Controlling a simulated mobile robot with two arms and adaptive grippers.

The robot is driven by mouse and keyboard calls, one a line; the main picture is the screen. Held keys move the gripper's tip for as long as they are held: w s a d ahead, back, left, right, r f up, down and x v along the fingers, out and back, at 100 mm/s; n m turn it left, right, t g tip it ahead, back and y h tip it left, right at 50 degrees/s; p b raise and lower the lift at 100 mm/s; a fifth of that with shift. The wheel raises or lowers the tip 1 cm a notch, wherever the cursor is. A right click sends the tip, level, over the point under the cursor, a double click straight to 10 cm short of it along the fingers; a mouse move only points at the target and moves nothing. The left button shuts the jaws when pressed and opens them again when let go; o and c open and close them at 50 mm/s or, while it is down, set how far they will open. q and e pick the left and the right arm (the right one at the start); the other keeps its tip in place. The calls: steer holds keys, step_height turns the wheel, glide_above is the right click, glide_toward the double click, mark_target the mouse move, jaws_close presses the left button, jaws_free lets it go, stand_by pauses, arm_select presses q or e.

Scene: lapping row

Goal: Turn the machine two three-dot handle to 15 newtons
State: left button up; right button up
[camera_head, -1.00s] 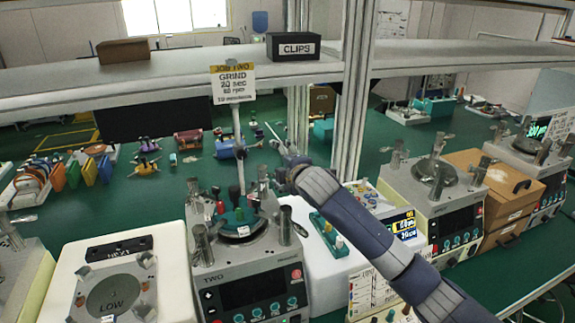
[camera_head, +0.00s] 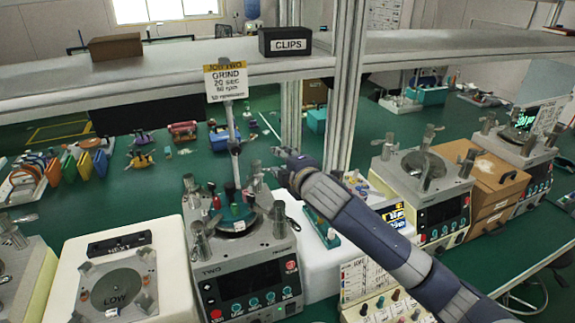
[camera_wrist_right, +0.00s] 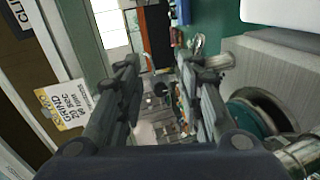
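Machine two (camera_head: 222,283) is a grey lapping machine with a dark screen and a row of teal knobs (camera_head: 253,303) on its front. The dots on the knobs and any force reading are too small to read. Its top carries metal posts and a dark green piece (camera_head: 236,219) on the plate. A sign, JOB TWO GRIND (camera_head: 226,81), stands on a rod behind it. My right gripper (camera_head: 276,162) is above and behind the machine's top, near the rod, touching no knob. In the right wrist view its two fingers (camera_wrist_right: 165,95) are apart with nothing between them. My left gripper is not in view.
A white block marked NEXT with a LOW plate (camera_head: 68,285) stands to the left. A grey shelf (camera_head: 190,62) with a CLIPS box (camera_head: 285,41) and a metal upright (camera_head: 345,90) stand close to my right arm. Another machine (camera_head: 440,205) is to the right.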

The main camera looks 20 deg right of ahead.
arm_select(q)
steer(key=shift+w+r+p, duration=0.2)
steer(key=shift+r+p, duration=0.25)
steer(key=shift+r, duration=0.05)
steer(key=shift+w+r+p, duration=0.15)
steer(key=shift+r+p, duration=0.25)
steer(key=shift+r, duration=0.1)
arm_select(e)
steer(key=shift+a+v, duration=0.2)
steer(key=shift+v, duration=2.1)
steer(key=shift+s+f, duration=0.1)
steer(key=shift+f, duration=0.1)
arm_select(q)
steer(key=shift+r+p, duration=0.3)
